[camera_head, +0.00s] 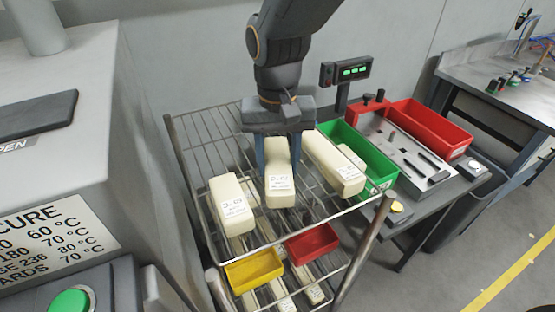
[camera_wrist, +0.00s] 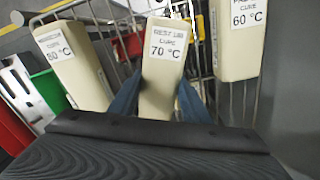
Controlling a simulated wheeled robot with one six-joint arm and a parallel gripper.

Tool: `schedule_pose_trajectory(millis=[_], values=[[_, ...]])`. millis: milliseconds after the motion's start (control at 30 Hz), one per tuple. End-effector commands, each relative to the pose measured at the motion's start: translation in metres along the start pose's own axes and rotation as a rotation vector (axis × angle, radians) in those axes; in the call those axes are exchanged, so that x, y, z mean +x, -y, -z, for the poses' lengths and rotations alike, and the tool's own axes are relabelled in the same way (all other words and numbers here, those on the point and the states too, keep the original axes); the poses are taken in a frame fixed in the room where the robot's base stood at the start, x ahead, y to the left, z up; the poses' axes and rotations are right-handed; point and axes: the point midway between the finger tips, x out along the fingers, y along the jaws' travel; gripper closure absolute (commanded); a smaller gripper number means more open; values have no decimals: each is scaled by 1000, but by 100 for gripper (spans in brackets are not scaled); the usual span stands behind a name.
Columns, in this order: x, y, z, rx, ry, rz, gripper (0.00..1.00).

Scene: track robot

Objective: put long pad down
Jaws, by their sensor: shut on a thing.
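My gripper (camera_head: 279,153) is shut on the middle cream pad (camera_head: 279,186), one blue finger on each side. This pad also shows between the fingers in the wrist view (camera_wrist: 160,85), its label reading 70 °C. It is over the top wire shelf of the rack (camera_head: 198,150), between two other cream pads. I cannot tell whether it touches the wires. A second cream pad (camera_head: 231,204) lies at the left, labelled 60 °C in the wrist view (camera_wrist: 236,50). A third (camera_head: 333,163), long and narrow, lies at the right. Which one is the long pad is not marked.
A yellow bin (camera_head: 254,272), a red bin (camera_head: 312,245) and more pads sit on lower shelves. A green bin (camera_head: 357,157) stands close on the right, by a bench with another red bin (camera_head: 432,127). A grey machine (camera_head: 70,130) stands at the left. Bare wires show behind the left pad.

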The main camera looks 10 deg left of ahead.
Motion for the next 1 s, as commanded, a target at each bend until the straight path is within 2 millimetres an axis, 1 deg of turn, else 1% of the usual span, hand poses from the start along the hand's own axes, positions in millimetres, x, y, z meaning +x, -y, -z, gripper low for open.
schedule_pose_trajectory(millis=[367, 400, 467, 500, 833, 933, 1000], values=[[4, 0, 0, 0, -1, 0, 80], [5, 0, 0, 0, -1, 1, 55], [4, 0, 0, 0, -2, 1, 45], [4, 0, 0, 0, -2, 1, 38], [2, 0, 0, 0, -2, 1, 38], [-5, 0, 1, 0, -4, 2, 38], [-14, 0, 2, 0, -5, 2, 38]])
